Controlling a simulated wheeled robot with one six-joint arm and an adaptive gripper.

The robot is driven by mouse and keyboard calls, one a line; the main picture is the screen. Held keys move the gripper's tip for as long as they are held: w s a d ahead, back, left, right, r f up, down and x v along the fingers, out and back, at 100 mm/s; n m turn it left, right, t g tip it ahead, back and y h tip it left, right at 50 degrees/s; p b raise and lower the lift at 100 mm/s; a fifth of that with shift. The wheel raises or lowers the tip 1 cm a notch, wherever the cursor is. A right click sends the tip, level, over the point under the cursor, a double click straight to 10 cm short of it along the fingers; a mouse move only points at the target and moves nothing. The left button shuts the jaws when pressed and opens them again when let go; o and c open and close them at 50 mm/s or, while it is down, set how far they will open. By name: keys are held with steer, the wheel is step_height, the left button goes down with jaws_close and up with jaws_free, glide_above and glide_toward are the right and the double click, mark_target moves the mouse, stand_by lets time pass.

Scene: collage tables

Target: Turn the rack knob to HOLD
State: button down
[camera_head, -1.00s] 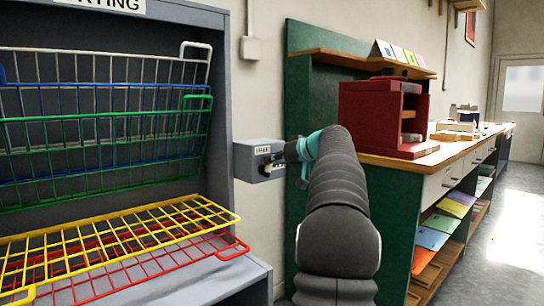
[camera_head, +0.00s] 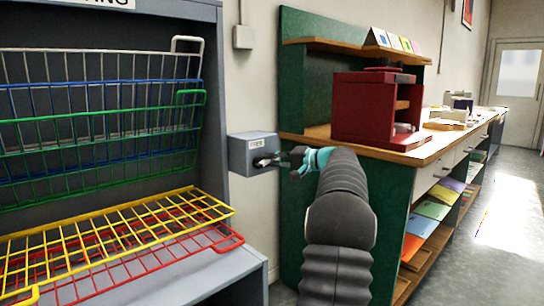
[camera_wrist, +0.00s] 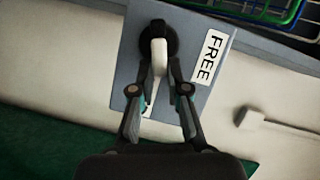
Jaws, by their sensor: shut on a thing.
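In the wrist view the box (camera_wrist: 122,78) carries a round black knob (camera_wrist: 145,40) with a white lever (camera_wrist: 159,52). A white label reading FREE (camera_wrist: 207,58) lies to the right of the knob there. A second white label (camera_wrist: 150,98) is mostly hidden between the fingers, so its text cannot be read. My gripper (camera_wrist: 160,72) is shut on the knob's white lever, one finger on each side. In the head view my gripper (camera_head: 285,161) reaches the box from the right.
The rack (camera_head: 216,215) at left holds white, blue, green, yellow and red wire baskets. A green-sided workbench (camera_head: 345,175) with a red cabinet (camera_head: 360,110) stands close to the right of my arm. A small grey wall box (camera_head: 243,37) is above. Open floor lies at far right.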

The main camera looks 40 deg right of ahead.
steer(key=shift+w+f+m+t+y, duration=0.1)
steer(key=shift+f+m+t+y, duration=0.15)
steer(key=shift+m, duration=0.45)
steer(key=shift+f+m+t+y, duration=0.15)
steer(key=shift+f+m+t, duration=0.15)
steer(key=shift+m, duration=0.4)
steer(key=c, duration=1.2)
jaws_free()
steer(key=shift+a, duration=0.1)
steer(key=shift+o, duration=0.2)
steer(key=v, duration=1.2)
